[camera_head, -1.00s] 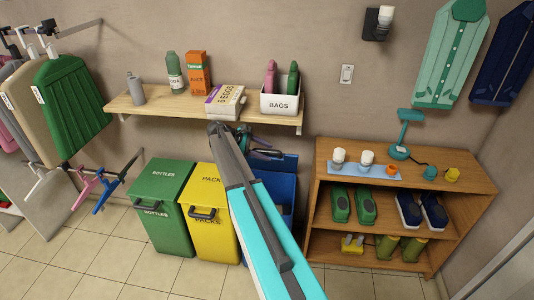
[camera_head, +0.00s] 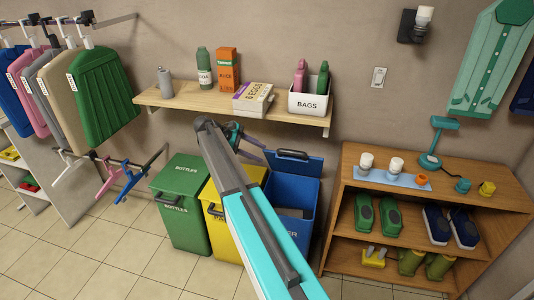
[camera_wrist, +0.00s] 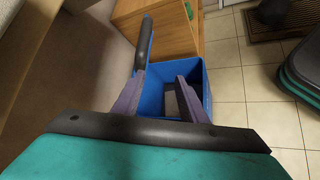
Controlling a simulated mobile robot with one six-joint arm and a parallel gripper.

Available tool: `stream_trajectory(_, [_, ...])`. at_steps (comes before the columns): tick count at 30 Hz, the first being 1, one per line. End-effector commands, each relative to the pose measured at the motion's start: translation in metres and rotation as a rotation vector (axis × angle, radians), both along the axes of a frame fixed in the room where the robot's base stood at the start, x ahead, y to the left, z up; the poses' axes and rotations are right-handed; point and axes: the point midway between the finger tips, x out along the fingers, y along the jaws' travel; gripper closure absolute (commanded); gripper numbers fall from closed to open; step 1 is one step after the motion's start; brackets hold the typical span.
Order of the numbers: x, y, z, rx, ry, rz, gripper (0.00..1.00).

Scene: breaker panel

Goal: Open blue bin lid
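The blue bin (camera_head: 301,212) stands behind my arm, to the right of the yellow bin. Its lid (camera_head: 305,164) is raised and leans back toward the wall, with a black handle (camera_head: 292,154) on it. The bin's mouth is uncovered and something grey shows inside. My gripper (camera_head: 254,137) is just left of the raised lid. In the wrist view my gripper (camera_wrist: 161,77) has its two fingers apart with nothing between them. The lid handle (camera_wrist: 146,42) shows beside the left fingertip; I cannot tell if they touch. The bin (camera_wrist: 207,90) shows beyond the right finger.
A yellow bin (camera_head: 217,220) and a green bin (camera_head: 180,205) stand to the left. A wooden shelf unit (camera_head: 345,210) with shoes and jars is close on the right. A wall shelf (camera_head: 190,97) hangs above the bins. Tiled floor is clear in front.

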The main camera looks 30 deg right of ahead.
Motion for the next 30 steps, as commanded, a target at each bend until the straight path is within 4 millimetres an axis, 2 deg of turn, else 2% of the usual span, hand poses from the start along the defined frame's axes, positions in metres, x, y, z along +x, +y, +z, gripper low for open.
stream_trajectory(5, [0.003,0.01,0.0,0.0,0.0,-0.002,0.61])
stream_trajectory(14, [0.003,0.011,0.0,0.0,0.0,-0.002,0.61])
stream_trajectory(20, [0.0,0.013,-0.007,0.008,-0.001,-0.002,0.93])
stream_trajectory(21, [-0.003,0.014,-0.013,0.012,-0.002,-0.002,1.0])
stream_trajectory(23, [-0.007,0.017,-0.023,0.023,-0.003,-0.002,1.0])
stream_trajectory(26, [-0.019,0.026,-0.05,0.05,-0.005,-0.004,1.0])
stream_trajectory(30, [-0.045,0.044,-0.102,0.107,-0.012,-0.012,1.0])
